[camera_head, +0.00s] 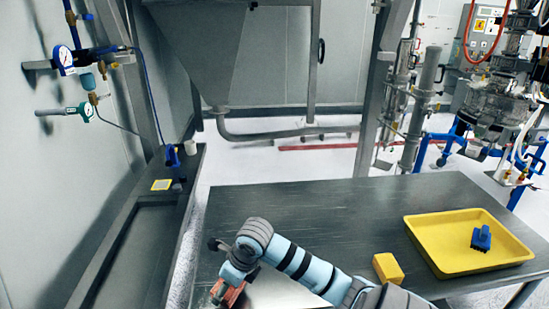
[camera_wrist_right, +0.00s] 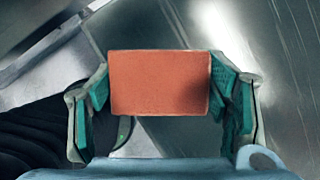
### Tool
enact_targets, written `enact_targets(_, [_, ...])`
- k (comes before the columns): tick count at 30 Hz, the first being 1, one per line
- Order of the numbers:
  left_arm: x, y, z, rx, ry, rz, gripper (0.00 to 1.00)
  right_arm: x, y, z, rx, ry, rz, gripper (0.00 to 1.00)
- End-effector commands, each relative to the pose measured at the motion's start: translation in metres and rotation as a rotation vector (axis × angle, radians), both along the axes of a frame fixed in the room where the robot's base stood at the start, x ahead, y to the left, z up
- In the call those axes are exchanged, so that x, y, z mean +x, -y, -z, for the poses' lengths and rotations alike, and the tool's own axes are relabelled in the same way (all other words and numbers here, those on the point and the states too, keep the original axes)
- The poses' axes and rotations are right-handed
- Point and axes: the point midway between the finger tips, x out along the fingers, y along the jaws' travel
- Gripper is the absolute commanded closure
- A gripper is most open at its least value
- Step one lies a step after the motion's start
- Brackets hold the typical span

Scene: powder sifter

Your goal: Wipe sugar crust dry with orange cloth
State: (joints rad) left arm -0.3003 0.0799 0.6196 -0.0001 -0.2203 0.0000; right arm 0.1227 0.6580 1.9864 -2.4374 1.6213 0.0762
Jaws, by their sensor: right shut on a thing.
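The orange cloth (camera_wrist_right: 160,83) is a folded, block-like rectangle between the green-padded fingers of my right gripper (camera_wrist_right: 165,92) in the right wrist view. The gripper is shut on it from both sides. In the head view my right arm reaches left across the front of the grey table, and the right gripper (camera_head: 230,291) is low at the bottom edge with a bit of orange-red cloth showing. A bright, shiny metal surface (camera_head: 287,291) lies beside the gripper. I cannot make out the sugar crust in either view. My left gripper is not in view.
A yellow tray (camera_head: 425,238) with a blue brush (camera_head: 481,238) in it sits on the right of the table (camera_head: 300,205). A yellow block (camera_head: 387,267) stands beside the tray. A narrow bench (camera_head: 190,185) at left holds a blue bottle (camera_head: 172,156). The table's back middle is clear.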

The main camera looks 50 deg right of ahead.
Motion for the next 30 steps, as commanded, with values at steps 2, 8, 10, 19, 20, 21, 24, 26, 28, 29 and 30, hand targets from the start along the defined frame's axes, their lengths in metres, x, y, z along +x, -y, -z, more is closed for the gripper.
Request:
enact_targets(2, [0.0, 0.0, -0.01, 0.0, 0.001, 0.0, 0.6, -0.001, 0.001, -0.01, 0.0, -0.003, 0.002, 0.6])
enact_targets(8, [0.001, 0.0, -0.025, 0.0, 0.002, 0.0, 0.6, -0.002, 0.002, -0.028, 0.001, -0.001, 0.005, 0.6])
enact_targets(10, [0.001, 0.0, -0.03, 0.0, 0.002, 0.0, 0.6, -0.002, 0.002, -0.035, 0.001, -0.001, 0.005, 0.6])
enact_targets(19, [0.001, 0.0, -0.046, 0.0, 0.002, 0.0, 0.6, -0.003, 0.003, -0.056, 0.0, -0.002, 0.007, 0.6])
enact_targets(20, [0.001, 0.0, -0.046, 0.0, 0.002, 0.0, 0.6, -0.003, 0.003, -0.057, 0.0, -0.002, 0.007, 0.6])
enact_targets(21, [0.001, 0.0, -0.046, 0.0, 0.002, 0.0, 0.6, -0.003, 0.003, -0.057, 0.0, -0.002, 0.007, 0.6])
enact_targets(24, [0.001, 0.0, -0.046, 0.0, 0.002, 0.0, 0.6, -0.003, 0.003, -0.057, 0.0, -0.002, 0.007, 0.6])
enact_targets(26, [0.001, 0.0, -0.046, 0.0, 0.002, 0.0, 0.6, -0.003, 0.003, -0.057, 0.001, -0.002, 0.008, 0.6])
enact_targets(28, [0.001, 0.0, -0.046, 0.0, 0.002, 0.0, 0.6, -0.003, 0.003, -0.057, 0.001, -0.002, 0.008, 0.6])
enact_targets(29, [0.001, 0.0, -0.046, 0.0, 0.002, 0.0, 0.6, -0.003, 0.003, -0.057, 0.001, -0.002, 0.008, 0.6])
enact_targets(30, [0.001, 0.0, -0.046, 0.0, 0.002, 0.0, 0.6, -0.003, 0.003, -0.056, 0.001, -0.002, 0.008, 0.6])
